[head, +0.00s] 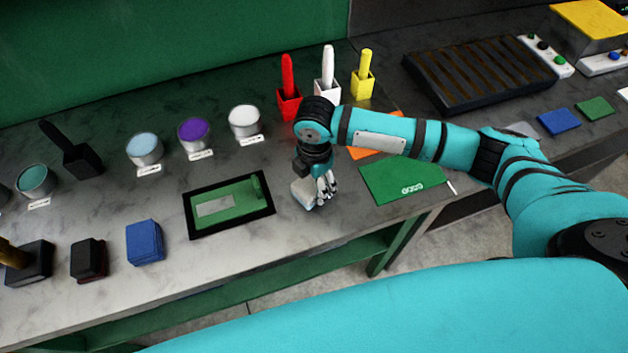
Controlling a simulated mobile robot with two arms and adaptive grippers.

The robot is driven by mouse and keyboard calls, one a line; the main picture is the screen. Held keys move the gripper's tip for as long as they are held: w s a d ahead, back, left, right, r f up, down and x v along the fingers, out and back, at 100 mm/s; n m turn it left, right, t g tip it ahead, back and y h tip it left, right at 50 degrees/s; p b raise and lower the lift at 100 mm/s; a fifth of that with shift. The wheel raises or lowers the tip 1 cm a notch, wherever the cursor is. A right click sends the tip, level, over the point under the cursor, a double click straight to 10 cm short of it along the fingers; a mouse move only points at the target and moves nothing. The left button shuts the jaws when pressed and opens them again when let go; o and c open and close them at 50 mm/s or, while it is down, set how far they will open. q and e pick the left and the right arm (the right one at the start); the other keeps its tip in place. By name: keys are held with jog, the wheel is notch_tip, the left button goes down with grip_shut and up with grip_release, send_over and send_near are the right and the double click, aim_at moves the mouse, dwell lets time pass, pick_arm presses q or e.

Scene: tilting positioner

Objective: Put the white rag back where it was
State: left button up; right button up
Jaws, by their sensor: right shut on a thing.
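My right gripper (318,190) is at the middle of the bench, pointing down, and is shut on a small pale thing that looks like the white rag (303,195). The rag is folded and partly hidden by the fingers. It is at or just above the bench top, between the black-framed green tray and the green cloth; I cannot tell whether it touches the bench. My left gripper is not in view.
The black-framed tray (230,232) lies left of the gripper, the green cloth (400,185) right of it. A blue block (145,242) sits near the front edge. Behind are a white can (244,121), a purple can (193,133) and red, white and yellow brush holders (289,105).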

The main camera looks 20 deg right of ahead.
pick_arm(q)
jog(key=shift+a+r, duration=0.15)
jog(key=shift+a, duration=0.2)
pick_arm(e)
jog(key=shift+f, duration=0.5)
jog(key=shift+f, duration=0.1)
jog(key=o, duration=1)
jog(key=shift+o, duration=0.2)
pick_arm(q)
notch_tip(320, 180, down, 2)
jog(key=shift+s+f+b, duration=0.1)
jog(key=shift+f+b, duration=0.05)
jog(key=shift+b, duration=1)
pick_arm(e)
notch_tip(320, 180, up, 12)
jog(key=shift+r, duration=0.15)
